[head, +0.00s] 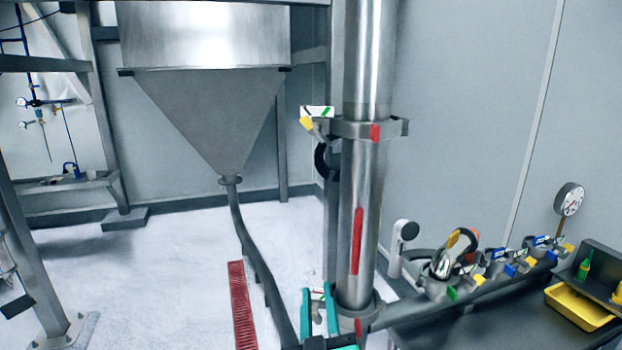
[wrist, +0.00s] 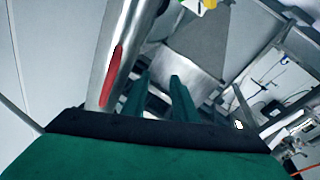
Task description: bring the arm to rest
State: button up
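My gripper (head: 318,292) shows at the bottom centre of the head view, its two teal fingers pointing up just left of the foot of the steel pipe (head: 357,240). In the wrist view, my gripper (wrist: 160,82) has its fingers apart with only background between them, so it is open and appears empty. The pipe (wrist: 125,50) slants up to the left of the fingers there, with a red strip on it. Most of my arm is out of the head view.
A steel hopper (head: 210,110) stands behind with a hose (head: 255,255) running down from it. A red floor grate (head: 241,305) lies left of my gripper. On the right are a valve manifold (head: 480,290), a gauge (head: 569,199) and a yellow tray (head: 580,308). Open floor lies at left.

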jog(key=s+a+f+m+g+h, duration=0.1)
jog(key=s+f+m, duration=0.1)
jog(key=s+f, duration=0.8)
jog(key=s+f+m+g, duration=0.15)
jog(key=s+f, duration=0.45)
jog(key=f, duration=0.8)
jog(key=s+f+g, duration=0.1)
jog(key=s+f, duration=0.2)
jog(key=s, duration=0.9)
jog(key=s+f, duration=0.4)
jog(key=s, duration=0.7)
jog(key=shift+s+a+m+g, duration=0.15)
jog(key=shift+s+m+g, duration=0.2)
jog(key=shift+m, duration=0.1)
jog(key=shift+o, duration=0.2)
jog(key=shift+f, duration=0.1)
